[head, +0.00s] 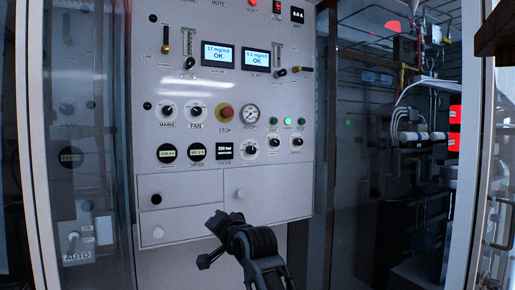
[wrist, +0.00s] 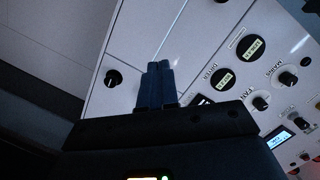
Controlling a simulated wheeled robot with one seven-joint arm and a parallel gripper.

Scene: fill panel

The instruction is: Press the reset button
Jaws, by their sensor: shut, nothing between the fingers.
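A small red button (head: 252,3) with a red label, apparently the reset button, sits at the top edge of the grey panel (head: 185,95) in the head view, partly cut off. It cannot be made out in the wrist view. My gripper (head: 216,221) is low in the head view, in front of the panel's lower drawers and well below the red button. In the wrist view my gripper (wrist: 159,80) has its two dark fingers together, empty, pointing toward the drawer fronts. Whether the fingertips touch the panel cannot be told.
A red stop knob (head: 227,112) on yellow, a pressure gauge (head: 250,113), black dials and two lit displays (head: 218,57) fill the panel. Levers (head: 190,63) stick out near the displays. Glass-like door frames (head: 37,150) stand at both sides. Shelves with pipes lie at right.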

